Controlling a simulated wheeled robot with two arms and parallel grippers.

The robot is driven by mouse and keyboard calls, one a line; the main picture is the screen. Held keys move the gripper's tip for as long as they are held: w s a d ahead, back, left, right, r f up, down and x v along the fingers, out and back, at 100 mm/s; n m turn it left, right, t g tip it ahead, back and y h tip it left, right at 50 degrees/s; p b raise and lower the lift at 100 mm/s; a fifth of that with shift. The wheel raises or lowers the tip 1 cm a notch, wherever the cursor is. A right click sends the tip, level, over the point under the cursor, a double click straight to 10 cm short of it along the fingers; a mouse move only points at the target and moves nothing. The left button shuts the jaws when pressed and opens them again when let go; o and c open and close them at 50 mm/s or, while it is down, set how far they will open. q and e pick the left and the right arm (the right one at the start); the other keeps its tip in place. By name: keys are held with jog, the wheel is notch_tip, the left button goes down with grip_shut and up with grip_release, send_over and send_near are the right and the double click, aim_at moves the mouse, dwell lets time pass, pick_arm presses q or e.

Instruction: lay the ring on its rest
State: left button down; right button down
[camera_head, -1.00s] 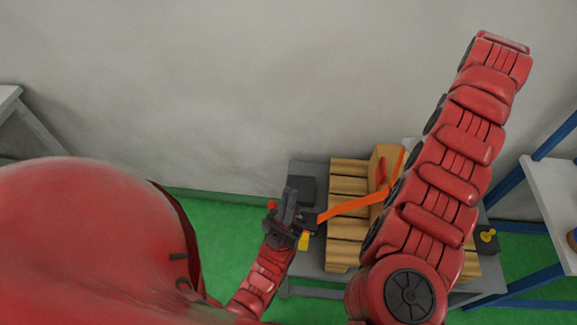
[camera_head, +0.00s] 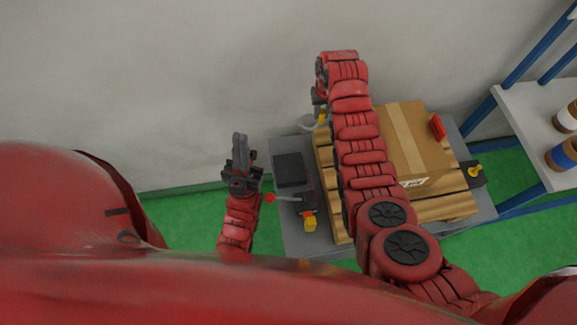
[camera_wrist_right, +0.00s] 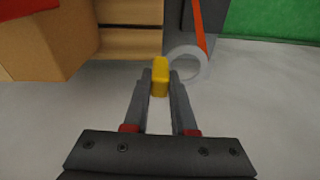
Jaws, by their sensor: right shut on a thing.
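The pale grey ring (camera_head: 306,123) hangs near the wall, at the table's back left corner. In the right wrist view the ring (camera_wrist_right: 207,65) is just right of my fingertips, beside a yellow tab (camera_wrist_right: 159,76). In the head view the yellow tab (camera_head: 322,116) shows beside my right gripper, which my own arm mostly hides. My left gripper (camera_head: 240,150) is left of the table, fingers up, holding nothing visible. I cannot tell which part is the rest.
A cardboard box (camera_head: 410,140) with a red piece (camera_head: 438,127) stands on a wooden pallet (camera_head: 440,208) on the grey table (camera_head: 300,240). A red-knobbed lever (camera_head: 285,198) and yellow block (camera_head: 310,223) are at its left, a yellow knob (camera_head: 475,171) at its right.

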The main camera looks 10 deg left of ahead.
jog(key=shift+n, duration=0.3)
jog(key=s+a+f, duration=0.1)
jog(key=s+f, duration=0.1)
jog(key=f, duration=0.2)
jog(key=s+a+f, duration=0.2)
jog(key=s+f, duration=0.1)
jog(key=f, duration=0.2)
jog(key=s+a+f+p, duration=0.1)
jog(key=s+a+f, duration=0.1)
jog(key=f, duration=0.3)
jog(key=shift+s+a+f, duration=0.15)
jog(key=shift+s+a, duration=0.05)
jog(key=shift+s, duration=0.45)
jog(key=shift+f+b, duration=0.35)
jog(key=shift+f, duration=0.5)
notch_tip(320, 180, down, 3)
jog(key=shift+r+b, duration=0.15)
jog(key=shift+b, duration=1.1)
jog(key=c, duration=0.7)
grip_release()
jog(key=shift+c, duration=0.2)
